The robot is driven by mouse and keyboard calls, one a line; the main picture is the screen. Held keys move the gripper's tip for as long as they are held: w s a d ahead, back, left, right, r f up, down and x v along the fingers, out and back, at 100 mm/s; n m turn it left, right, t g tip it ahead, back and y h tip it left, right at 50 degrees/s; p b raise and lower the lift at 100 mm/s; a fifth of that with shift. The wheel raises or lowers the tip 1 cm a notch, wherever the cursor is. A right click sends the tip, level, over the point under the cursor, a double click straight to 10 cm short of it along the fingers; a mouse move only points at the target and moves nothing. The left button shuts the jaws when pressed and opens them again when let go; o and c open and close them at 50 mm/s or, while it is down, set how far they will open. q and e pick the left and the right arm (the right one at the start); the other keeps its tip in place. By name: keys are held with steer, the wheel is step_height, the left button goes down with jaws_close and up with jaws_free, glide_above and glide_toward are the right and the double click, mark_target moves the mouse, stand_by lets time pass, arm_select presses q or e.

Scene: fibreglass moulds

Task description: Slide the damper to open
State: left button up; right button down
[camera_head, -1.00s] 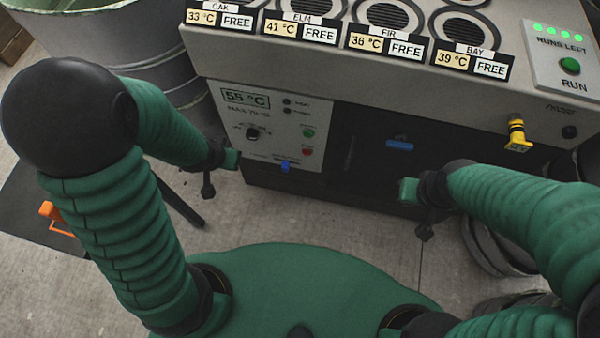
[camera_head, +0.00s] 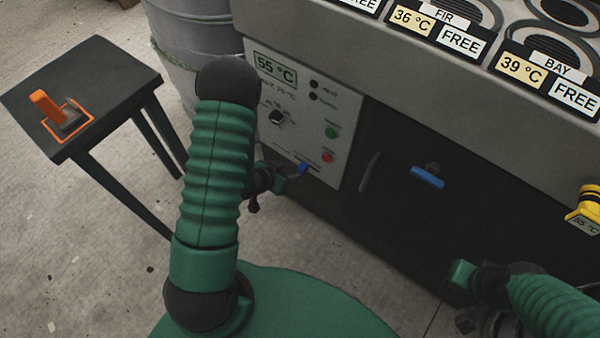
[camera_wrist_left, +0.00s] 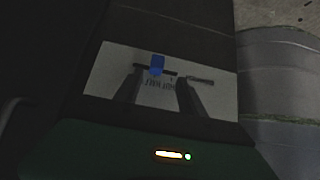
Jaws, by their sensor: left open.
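The damper's small blue knob (camera_head: 303,168) sits in a slot low on the pale control panel (camera_head: 345,130). In the left wrist view the blue knob (camera_wrist_left: 157,64) is at the left part of a dark horizontal slot, above printed words too dim to read. My left gripper (camera_head: 280,182) is open just in front of the panel, beside the knob. In the left wrist view its two fingers (camera_wrist_left: 159,84) reach toward the slot, with the knob just beyond the gap; contact cannot be told. My right gripper (camera_head: 461,276) is at lower right, its jaws unclear.
A blue handle (camera_head: 427,177) is on the dark front right of the panel. A yellow-and-black part (camera_head: 588,205) sticks out at the right edge. A black stool (camera_head: 110,75) holds an orange-handled item (camera_head: 46,106) at left. A grey drum (camera_head: 190,40) stands behind my left arm.

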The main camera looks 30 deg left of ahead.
mark_target(300, 170)
arm_select(q)
steer(key=x, duration=0.2)
steer(key=b+x, duration=0.1)
steer(key=x, duration=0.2)
steer(key=d+b+x, duration=0.1)
steer(key=x, duration=0.2)
steer(key=shift+w, duration=0.1)
steer(key=shift+w+a+f, duration=0.15)
steer(key=shift+a+f, duration=0.05)
steer(key=shift+a, duration=0.05)
steer(key=shift+d+r, duration=0.15)
steer(key=shift+d, duration=0.05)
steer(key=c, duration=0.6)
jaws_close()
steer(key=shift+a, duration=0.1)
arm_select(e)
steer(key=f, duration=0.3)
steer(key=shift+d+f, duration=0.15)
steer(key=shift+d, duration=0.25)
